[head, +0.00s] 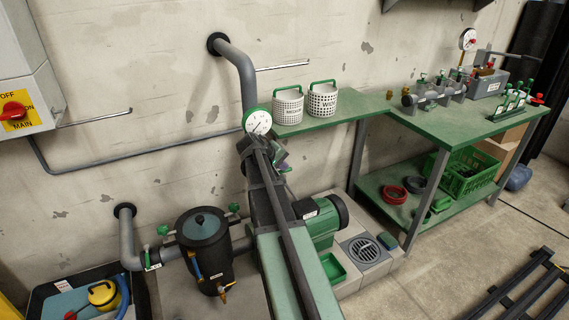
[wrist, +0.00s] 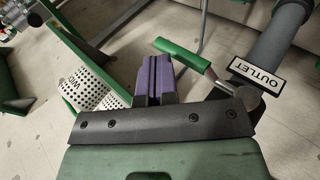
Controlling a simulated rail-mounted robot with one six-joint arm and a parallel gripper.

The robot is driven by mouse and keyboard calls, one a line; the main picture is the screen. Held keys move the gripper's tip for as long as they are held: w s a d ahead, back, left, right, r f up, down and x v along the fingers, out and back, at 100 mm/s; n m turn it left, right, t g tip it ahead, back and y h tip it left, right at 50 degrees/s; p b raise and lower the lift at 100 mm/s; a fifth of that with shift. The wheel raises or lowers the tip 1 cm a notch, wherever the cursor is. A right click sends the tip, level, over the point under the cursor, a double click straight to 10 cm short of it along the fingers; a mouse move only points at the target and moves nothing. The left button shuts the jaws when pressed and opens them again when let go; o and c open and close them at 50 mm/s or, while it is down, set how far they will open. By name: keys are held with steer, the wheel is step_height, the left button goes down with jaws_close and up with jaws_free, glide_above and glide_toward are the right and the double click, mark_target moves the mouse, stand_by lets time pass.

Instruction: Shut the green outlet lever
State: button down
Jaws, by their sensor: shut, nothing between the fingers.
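The green outlet lever (wrist: 184,53) is in the wrist view, right of centre. Its green grip points up and left, and its metal shank runs down to a pivot beside the grey pipe (wrist: 279,30). The lever stands out at a wide angle from the pipe in this view. A white OUTLET label (wrist: 256,74) is next to the pivot. My gripper (wrist: 153,73) has its purple fingers together and empty, just left of the lever, apparently apart from it. In the head view my arm hides the lever's place below the round gauge (head: 258,121).
A green pump (head: 325,218) stands beside my arm. A red switch (head: 13,110) is on the wall box.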

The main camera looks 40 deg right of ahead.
steer(key=p+v, duration=0.3)
steer(key=v, duration=0.2)
steer(key=shift+a+r, duration=0.25)
steer(key=shift+a, duration=0.1)
